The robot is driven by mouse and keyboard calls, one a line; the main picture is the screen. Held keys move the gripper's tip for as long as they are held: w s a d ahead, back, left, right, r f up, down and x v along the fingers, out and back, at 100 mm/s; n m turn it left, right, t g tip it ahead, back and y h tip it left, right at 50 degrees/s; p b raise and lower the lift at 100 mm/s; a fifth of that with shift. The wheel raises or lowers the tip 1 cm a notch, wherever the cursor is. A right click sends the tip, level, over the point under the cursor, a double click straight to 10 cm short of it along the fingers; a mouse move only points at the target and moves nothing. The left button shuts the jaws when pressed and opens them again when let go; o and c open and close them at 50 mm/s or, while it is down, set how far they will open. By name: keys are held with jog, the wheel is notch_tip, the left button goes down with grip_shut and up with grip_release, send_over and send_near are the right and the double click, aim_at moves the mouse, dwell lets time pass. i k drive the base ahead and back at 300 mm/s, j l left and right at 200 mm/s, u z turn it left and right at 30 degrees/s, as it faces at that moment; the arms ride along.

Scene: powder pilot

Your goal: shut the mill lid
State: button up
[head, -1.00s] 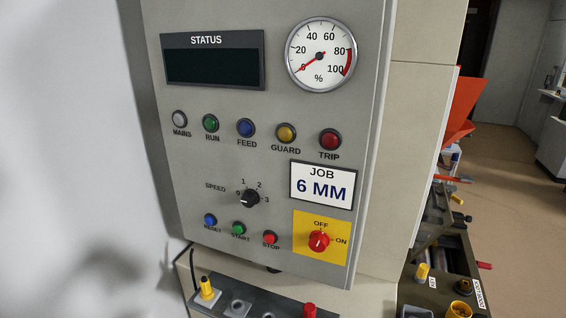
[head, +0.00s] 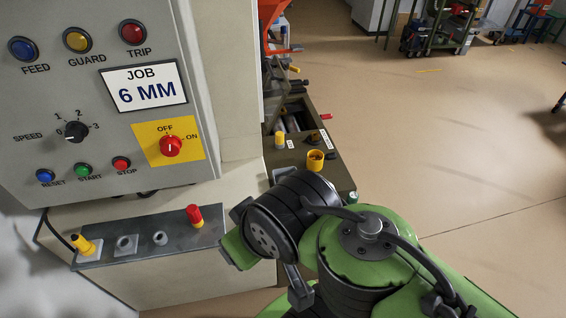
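The mill (head: 325,174) is a dark olive housing right of the control cabinet. Its top is open and pale rollers (head: 291,122) show inside. A dark plate (head: 273,88) stands raised at the far left of the opening and looks like the lid, partly hidden by the cabinet side. My green and black arm fills the lower right and covers the near part of the mill. No gripper fingers can be made out, so my gripper's state does not show.
The control cabinet (head: 60,110) stands close on the left, with a red rotary switch (head: 170,146). Below it is a shelf (head: 142,252) with yellow and red plugs. Open floor (head: 460,140) lies to the right.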

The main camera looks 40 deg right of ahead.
aim_at(282, 77)
jog(key=i+l+z, duration=0.1)
jog(key=l+z, duration=0.25)
jog(key=i+l+z, duration=0.1)
jog(key=z, duration=0.25)
jog(key=i+l+z, duration=0.15)
jog(key=z, duration=0.15)
